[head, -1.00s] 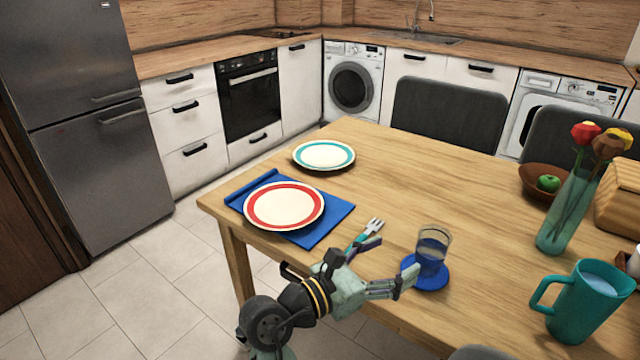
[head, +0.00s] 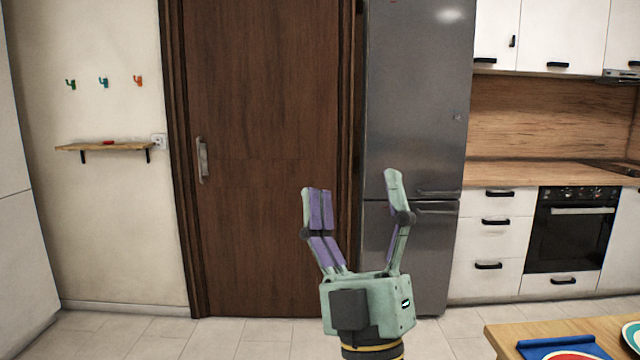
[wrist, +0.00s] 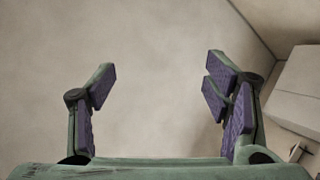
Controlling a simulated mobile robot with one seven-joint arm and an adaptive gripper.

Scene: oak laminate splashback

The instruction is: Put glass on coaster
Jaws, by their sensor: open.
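My gripper (head: 350,190) is open and empty, raised upright in front of the brown door and the fridge in the head view. In the wrist view its fingers (wrist: 160,85) stand wide apart with only a plain pale surface between them. The glass and the coaster are in neither view now. A second earlier the head view showed the glass standing on the blue coaster, near the table's front side.
The table's corner (head: 505,335) shows at the lower right, with a blue napkin (head: 540,347) and parts of two plates. A wall shelf (head: 105,147) with hooks above it is at the left. The tiled floor before the door is clear.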

